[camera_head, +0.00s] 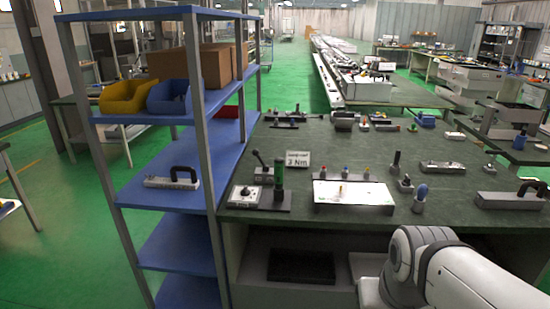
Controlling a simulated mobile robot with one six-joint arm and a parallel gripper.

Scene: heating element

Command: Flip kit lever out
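A black lever with a round knob (259,159) stands tilted to the left on the green-topped workbench, at its left side. It is beside an upright green cylinder (279,180) on a dark base. Which part is the kit lever is not certain at this size. A white kit board (353,197) with small coloured knobs lies right of it. My gripper is out of view; only white links of my arm show at the lower right, in front of the bench.
A blue shelf rack (160,252) stands at the bench's left edge, its post close to the lever. A "2 Nm" sign (298,158) stands behind. Tools with black handles (512,198) lie at right. Bare bench top lies between the pieces.

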